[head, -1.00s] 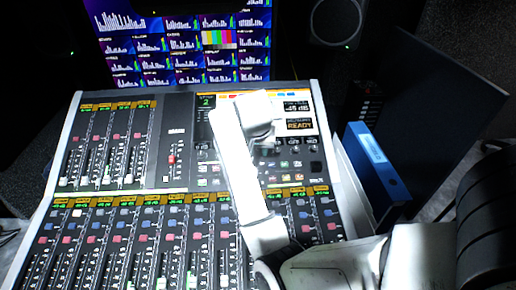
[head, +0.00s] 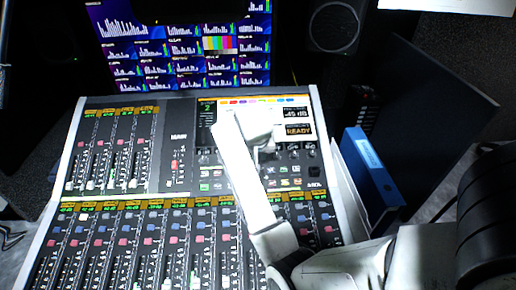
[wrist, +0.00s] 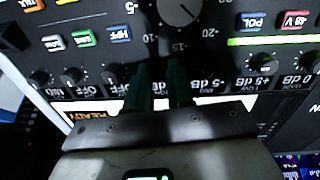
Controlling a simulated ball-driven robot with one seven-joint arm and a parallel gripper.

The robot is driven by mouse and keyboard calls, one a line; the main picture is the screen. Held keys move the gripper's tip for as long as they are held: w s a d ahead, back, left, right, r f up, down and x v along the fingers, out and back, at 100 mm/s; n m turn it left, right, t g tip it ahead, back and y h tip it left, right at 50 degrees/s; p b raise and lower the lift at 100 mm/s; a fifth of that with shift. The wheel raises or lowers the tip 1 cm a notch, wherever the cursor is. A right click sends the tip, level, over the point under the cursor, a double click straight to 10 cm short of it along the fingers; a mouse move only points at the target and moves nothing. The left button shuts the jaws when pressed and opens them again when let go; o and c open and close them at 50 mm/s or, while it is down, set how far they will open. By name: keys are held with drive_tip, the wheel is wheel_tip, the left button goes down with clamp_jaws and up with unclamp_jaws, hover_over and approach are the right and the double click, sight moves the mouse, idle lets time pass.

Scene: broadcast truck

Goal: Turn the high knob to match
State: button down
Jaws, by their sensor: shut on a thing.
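The mixing console (head: 170,150) carries a row of small black knobs below its screen. My gripper (head: 266,150) is down at this row, partly hidden by my own pale arm in the head view. In the wrist view my gripper (wrist: 163,76) has its two dark green fingers shut around one knob of the row, the high knob, which the fingers mostly hide. Its pointer cannot be seen. The label beside the fingers reads about -5 dB. The console screen (head: 297,114) shows a dB value, seemingly -4.5 dB, and an orange READY field (head: 298,129).
Neighbouring small knobs (wrist: 262,65) and (wrist: 115,75) stand close on both sides of the fingers. A large round knob (wrist: 178,10) and lit buttons (wrist: 82,39) lie beyond. A blue binder (head: 368,165) stands right of the console. Monitors (head: 185,50) and a speaker (head: 335,25) are behind.

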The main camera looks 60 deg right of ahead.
drive_tip(key=shift+r+n+p, duration=0.1)
drive_tip(key=shift+n+p, duration=1.4)
drive_tip(key=shift+p, duration=0.2)
drive_tip(key=c, duration=1)
unclamp_jaws()
drive_tip(key=v, duration=1)
drive_tip(key=shift+a+r+b, duration=0.25)
drive_tip(key=shift+a+b, duration=0.05)
drive_tip(key=shift+s, duration=0.1)
